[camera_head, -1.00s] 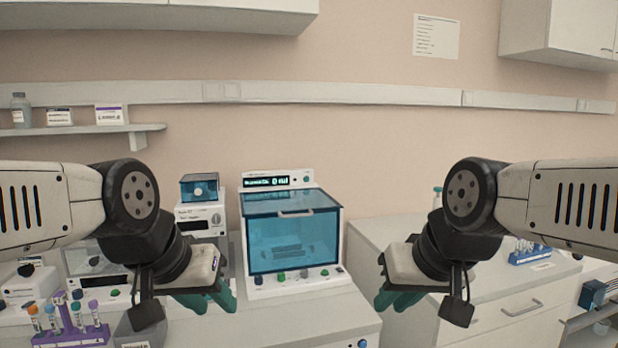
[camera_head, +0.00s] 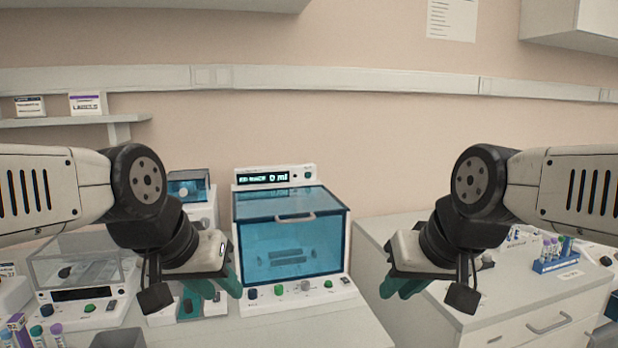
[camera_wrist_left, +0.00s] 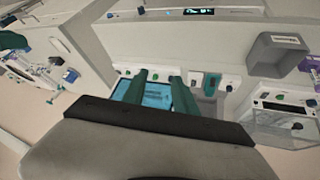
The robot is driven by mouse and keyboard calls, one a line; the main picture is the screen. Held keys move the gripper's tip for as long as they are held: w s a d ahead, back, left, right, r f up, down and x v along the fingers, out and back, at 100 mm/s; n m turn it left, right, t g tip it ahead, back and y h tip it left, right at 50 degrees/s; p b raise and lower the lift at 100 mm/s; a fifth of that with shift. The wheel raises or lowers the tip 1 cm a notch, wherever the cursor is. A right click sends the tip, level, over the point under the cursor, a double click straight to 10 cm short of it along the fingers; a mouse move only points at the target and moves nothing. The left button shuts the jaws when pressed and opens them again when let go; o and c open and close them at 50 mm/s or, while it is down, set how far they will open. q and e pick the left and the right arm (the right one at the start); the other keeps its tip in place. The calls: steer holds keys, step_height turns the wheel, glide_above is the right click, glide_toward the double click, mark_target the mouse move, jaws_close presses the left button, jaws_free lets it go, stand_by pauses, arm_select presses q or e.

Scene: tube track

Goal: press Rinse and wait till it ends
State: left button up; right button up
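A white washer-like machine (camera_head: 292,304) with a see-through blue lid (camera_head: 290,245) stands on the bench ahead. Its lid is down, and its lit display (camera_head: 264,178) ends in "0 ml". A row of knobs and buttons runs along its front, including a green button (camera_head: 278,291) and a grey knob (camera_head: 305,286); their labels are too small to read. My left gripper (camera_head: 228,283) is in front and left of the machine, its green fingers apart and empty; the fingers also show in the left wrist view (camera_wrist_left: 158,95). My right gripper (camera_head: 404,284) is right of the machine, seemingly open and empty.
Left of the machine is a small device with a blue lid (camera_head: 188,187). A clear-covered device (camera_head: 82,295) stands further left. A drawer bench (camera_head: 480,310) with a blue tube rack (camera_head: 556,263) is at the right. The space before the machine's front panel is clear.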

arm_select(q)
jaws_close()
stand_by(1.5)
